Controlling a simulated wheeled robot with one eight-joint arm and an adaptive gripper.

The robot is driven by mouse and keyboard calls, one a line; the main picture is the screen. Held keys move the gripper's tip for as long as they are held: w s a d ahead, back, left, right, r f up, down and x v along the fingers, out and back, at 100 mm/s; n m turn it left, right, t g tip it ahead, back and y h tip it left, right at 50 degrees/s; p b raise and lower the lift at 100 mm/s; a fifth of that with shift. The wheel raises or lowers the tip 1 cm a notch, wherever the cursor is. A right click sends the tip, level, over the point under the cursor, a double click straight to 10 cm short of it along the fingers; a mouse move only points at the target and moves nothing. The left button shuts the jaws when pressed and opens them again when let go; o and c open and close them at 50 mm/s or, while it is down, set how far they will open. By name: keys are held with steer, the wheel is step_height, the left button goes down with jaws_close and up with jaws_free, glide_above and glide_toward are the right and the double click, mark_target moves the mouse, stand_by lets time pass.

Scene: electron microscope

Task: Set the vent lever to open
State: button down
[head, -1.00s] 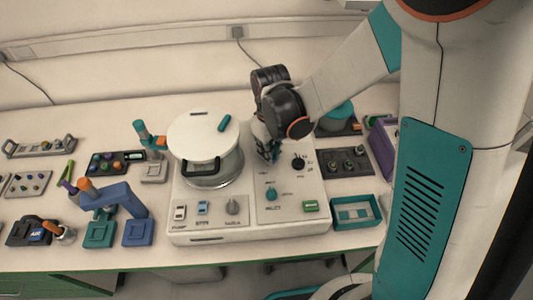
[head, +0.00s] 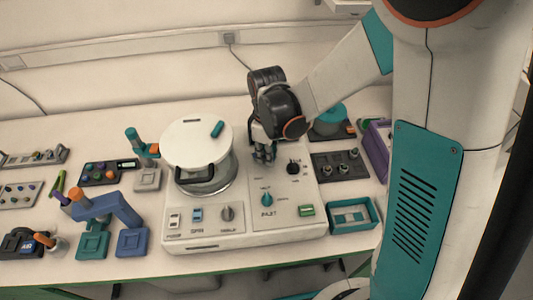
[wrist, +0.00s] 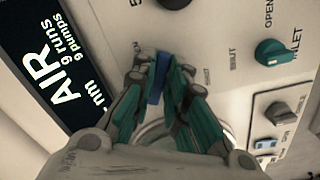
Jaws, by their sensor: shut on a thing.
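A blue lever (wrist: 156,80) stands between my fingertips in the wrist view, on the pale top panel of the instrument (head: 285,220). My gripper (wrist: 160,70) is shut on it. Its label and much of its length are hidden by the fingers, so I cannot read its setting. In the head view my gripper (head: 264,155) reaches down to the back of the panel, right of the round white chamber (head: 196,145), and hides the lever.
A teal inlet knob (head: 267,199) and a black knob (head: 293,168) sit close to my gripper. A dark display reading AIR (wrist: 65,75) shows in the wrist view. A teal tray (head: 352,215) lies to the right; several tools stand at left.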

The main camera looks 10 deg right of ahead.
steer(key=c, duration=1.6)
jaws_free()
step_height(320, 180, up, 12)
steer(key=s+d+r+m+t, duration=0.3)
steer(key=s+d+m, duration=0.2)
steer(key=s+m, duration=0.1)
steer(key=s+d+r+m+t, duration=0.4)
steer(key=s+d+m, duration=0.1)
steer(key=s, duration=0.3)
steer(key=shift+s+d+m, duration=0.3)
steer(key=shift+d+m, duration=0.1)
steer(key=shift+d, duration=0.25)
